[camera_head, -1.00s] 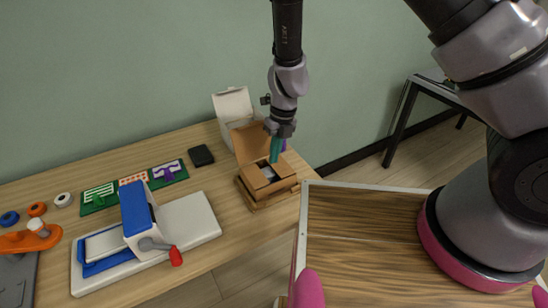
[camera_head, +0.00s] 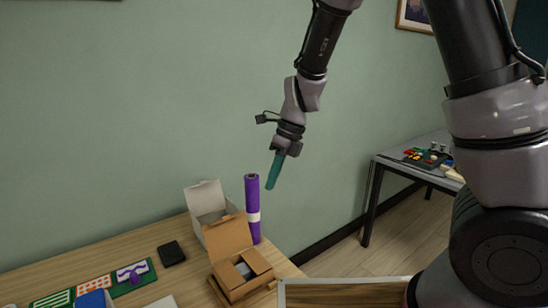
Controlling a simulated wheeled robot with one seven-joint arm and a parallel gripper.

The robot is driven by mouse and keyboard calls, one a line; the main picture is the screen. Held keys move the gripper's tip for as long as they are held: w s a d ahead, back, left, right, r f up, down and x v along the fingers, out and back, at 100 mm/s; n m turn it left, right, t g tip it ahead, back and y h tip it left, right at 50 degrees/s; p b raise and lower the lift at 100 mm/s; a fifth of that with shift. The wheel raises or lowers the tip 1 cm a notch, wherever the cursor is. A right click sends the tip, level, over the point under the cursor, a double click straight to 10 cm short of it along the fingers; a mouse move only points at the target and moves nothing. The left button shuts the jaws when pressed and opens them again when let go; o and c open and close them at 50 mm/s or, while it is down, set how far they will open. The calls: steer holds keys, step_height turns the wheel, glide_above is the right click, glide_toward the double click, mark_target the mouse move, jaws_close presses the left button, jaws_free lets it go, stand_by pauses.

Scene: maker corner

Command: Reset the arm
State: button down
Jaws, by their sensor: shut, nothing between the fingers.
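My gripper (camera_head: 275,170) hangs in the air at the end of my arm, above and to the right of the open cardboard box on the table. Its teal fingers are together, point down and slightly left, and hold nothing. The wall is behind it. A gap separates the fingertips from the purple roll and the boxes below.
The wooden table (camera_head: 110,264) carries an open cardboard box (camera_head: 232,241), an open white box (camera_head: 207,206), an upright purple roll (camera_head: 253,192), a black case (camera_head: 171,253) and coloured cards (camera_head: 134,272). A second table (camera_head: 375,172) stands at right. Air around my gripper is clear.

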steer(key=d+r+n+t+y, duration=0.25)
steer(key=d+r+n, duration=0.65)
steer(key=d+r, duration=0.5)
steer(key=s+d+r+n+t+h, duration=0.4)
steer(key=s+d+r+n, duration=0.5)
steer(key=d, duration=0.3)
steer(key=shift+s+r+n+t, duration=0.3)
steer(key=shift+r+n+t, duration=0.3)
steer(key=shift+n+t, duration=0.25)
